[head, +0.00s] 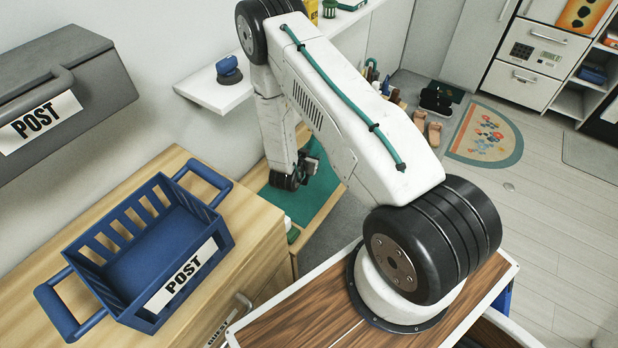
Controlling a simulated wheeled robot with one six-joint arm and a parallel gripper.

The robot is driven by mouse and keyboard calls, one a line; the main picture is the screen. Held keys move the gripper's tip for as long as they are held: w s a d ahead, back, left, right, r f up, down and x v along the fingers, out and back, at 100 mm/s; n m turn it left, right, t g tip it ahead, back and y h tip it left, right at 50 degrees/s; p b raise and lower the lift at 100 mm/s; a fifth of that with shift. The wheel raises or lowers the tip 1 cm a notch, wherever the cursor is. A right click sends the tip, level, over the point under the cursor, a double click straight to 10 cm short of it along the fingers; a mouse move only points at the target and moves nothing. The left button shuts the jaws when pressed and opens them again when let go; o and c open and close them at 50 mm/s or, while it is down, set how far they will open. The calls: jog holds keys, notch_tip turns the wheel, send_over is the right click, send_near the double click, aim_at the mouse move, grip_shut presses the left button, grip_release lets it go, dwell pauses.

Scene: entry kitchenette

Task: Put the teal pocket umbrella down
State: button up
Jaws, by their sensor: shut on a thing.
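My gripper (310,164) shows only in part in the head view, a dark shape at the end of my arm, low over a green-lined surface (318,205) in a wooden frame. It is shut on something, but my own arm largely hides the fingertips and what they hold. I cannot make out the teal pocket umbrella clearly there. A small teal-green shape (292,235) shows at the near edge of the green surface; I cannot tell whether it is part of the umbrella.
A blue POST basket (150,255) stands on a wooden cabinet at left, below a grey POST box (60,85). A white shelf (213,88) holds a blue round object (229,71). Shoes (434,133) and a patterned half-round mat (488,135) lie on the floor beyond.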

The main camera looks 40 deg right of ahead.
jog(key=f, duration=0.6)
jog(key=shift+w+a, duration=0.2)
jog(key=shift+w, duration=0.2)
jog(key=shift+f, duration=2.15)
jog(key=shift+f, duration=0.1)
jog(key=o, duration=1.4)
jog(key=shift+f, duration=0.1)
jog(key=shift+r, duration=0.25)
jog(key=v, duration=0.7)
jog(key=shift+s+a, duration=0.2)
jog(key=shift+s, duration=0.05)
